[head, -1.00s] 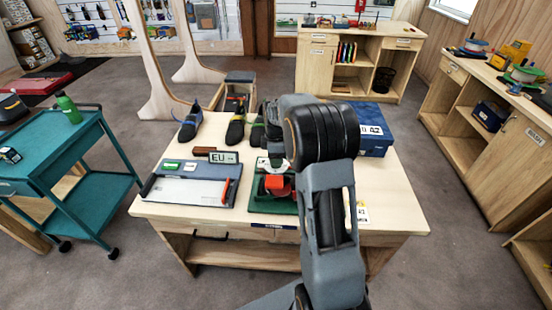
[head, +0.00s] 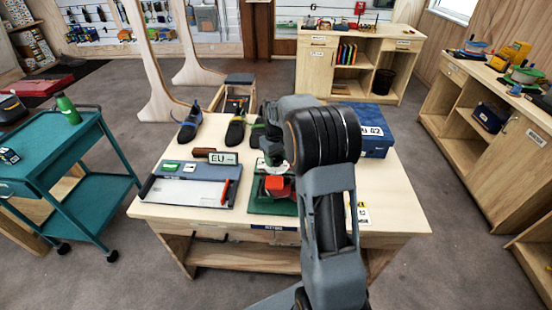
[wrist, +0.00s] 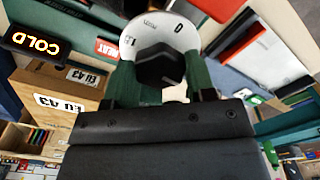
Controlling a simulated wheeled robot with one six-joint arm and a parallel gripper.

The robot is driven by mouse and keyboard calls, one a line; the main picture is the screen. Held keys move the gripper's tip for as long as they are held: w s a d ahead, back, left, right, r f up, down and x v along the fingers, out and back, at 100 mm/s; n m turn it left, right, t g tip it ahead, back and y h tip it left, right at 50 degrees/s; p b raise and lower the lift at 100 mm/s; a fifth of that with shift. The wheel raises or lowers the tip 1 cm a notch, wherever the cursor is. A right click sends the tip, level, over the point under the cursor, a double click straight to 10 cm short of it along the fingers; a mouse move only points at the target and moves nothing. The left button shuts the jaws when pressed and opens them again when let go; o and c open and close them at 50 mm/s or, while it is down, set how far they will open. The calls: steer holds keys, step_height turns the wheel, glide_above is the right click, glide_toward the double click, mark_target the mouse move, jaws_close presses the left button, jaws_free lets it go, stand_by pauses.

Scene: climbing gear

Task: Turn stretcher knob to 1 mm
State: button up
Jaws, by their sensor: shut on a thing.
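The stretcher stands on a green base (head: 262,203) near the middle of the workbench, with a red block (head: 278,186) on it. In the wrist view its white dial (wrist: 178,33) shows a 0 at the upper right and another mark at the left that I cannot read surely. The black faceted stretcher knob (wrist: 160,66) sits in front of the dial. My gripper (wrist: 160,82) is shut on the knob, with a finger at each side. In the head view my arm partly hides the stretcher and the gripper (head: 274,160).
A blue board with a red-handled bar (head: 195,192) and an EU display (head: 223,157) are left of the stretcher. Several shoes (head: 236,130) stand behind. A blue box (head: 371,148) is at the right. A teal cart (head: 100,190) stands left of the bench.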

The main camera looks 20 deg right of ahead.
steer(key=m, duration=0.4)
steer(key=shift+m, duration=0.4)
steer(key=m, duration=0.3)
steer(key=shift+m, duration=0.3)
steer(key=m, duration=0.4)
steer(key=shift+b, duration=0.3)
steer(key=shift+m, duration=2.4)
steer(key=o, duration=0.9)
